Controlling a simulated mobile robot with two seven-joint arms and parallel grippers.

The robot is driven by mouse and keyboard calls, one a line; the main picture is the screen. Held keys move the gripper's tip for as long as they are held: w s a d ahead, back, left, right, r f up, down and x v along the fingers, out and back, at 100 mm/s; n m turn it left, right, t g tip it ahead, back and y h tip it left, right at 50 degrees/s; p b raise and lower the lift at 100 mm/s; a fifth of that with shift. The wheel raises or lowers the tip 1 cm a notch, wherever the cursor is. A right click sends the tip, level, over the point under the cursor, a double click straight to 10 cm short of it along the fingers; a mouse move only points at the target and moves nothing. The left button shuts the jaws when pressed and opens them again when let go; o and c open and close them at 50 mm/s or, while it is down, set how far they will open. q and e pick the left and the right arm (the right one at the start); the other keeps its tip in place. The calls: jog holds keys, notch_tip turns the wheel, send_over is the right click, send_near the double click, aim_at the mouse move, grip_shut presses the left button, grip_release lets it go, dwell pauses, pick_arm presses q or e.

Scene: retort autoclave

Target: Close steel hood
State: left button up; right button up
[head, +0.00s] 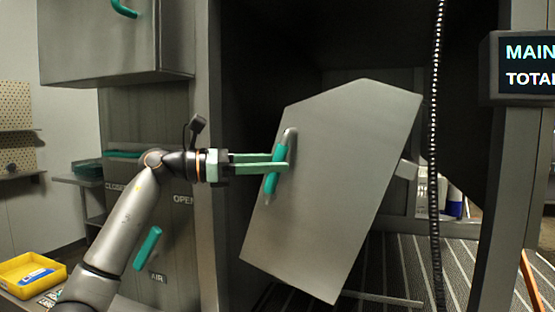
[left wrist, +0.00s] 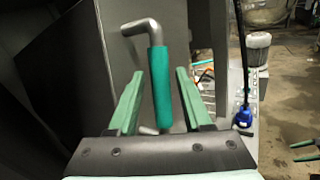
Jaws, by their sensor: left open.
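The steel hood (head: 335,190) is a grey metal panel, tilted within the dark opening of the machine. Its bent steel handle has a green grip (head: 273,172) near the hood's left edge. My left gripper (head: 287,166) reaches in from the left, with its green fingers at the handle. In the left wrist view the open fingers (left wrist: 158,95) stand on either side of the green grip (left wrist: 160,88), with a gap visible on each side.
A coiled black cable (head: 436,150) hangs right of the hood. A display (head: 525,66) is at the far right. A yellow tray (head: 50,264) sits at lower left. A green lever (head: 147,248) is on the panel behind my left arm.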

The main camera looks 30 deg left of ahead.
pick_arm(q)
jog(key=shift+w+d, duration=0.5)
jog(key=shift+w, duration=0.05)
grip_shut()
dwell(1.1)
